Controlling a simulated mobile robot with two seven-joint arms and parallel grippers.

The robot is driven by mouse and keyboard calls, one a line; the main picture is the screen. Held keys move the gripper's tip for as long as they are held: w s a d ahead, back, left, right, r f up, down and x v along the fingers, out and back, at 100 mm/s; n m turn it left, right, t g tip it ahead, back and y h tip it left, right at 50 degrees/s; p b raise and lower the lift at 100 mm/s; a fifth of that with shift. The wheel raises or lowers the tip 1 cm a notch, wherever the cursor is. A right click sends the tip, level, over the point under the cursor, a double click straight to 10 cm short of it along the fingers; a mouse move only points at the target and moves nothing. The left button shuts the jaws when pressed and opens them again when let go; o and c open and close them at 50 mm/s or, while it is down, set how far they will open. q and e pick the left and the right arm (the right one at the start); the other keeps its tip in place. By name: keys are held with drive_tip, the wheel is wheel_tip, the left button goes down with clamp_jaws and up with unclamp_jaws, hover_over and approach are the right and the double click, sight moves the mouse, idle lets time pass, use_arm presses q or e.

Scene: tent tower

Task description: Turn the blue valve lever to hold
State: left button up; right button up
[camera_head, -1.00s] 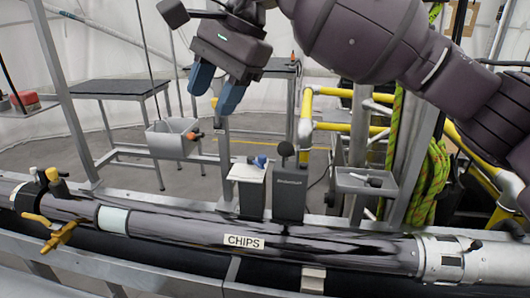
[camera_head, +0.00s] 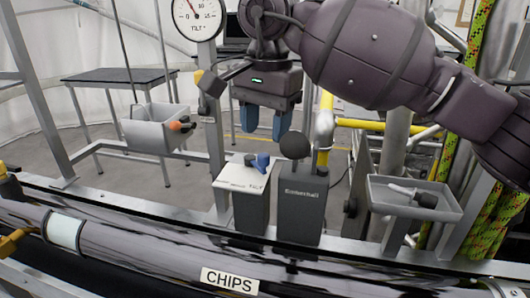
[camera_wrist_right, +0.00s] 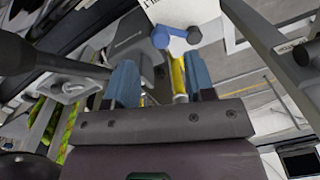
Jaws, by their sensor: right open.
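The blue valve lever (camera_head: 261,161) sits on top of a box with a white, lettered top plate (camera_head: 240,178) in the head view. A gap shows between fingers and lever. In the right wrist view my right gripper (camera_wrist_right: 162,78) is also open. My left gripper is not in view.
A dark box with a round black knob (camera_head: 295,146) stands just right of the lever's box. A grey tray (camera_head: 440,210) holds a tool at the right. A grey bin (camera_head: 150,134) hangs at the left. A dark pipe labelled CHIPS (camera_head: 228,280) runs along the front.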

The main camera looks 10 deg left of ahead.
sight(264, 155)
drive_tip(key=shift+w+a+f, duration=0.1)
drive_tip(key=shift+a+f, duration=0.05)
drive_tip(key=shift+f, duration=2.55)
clamp_jaws()
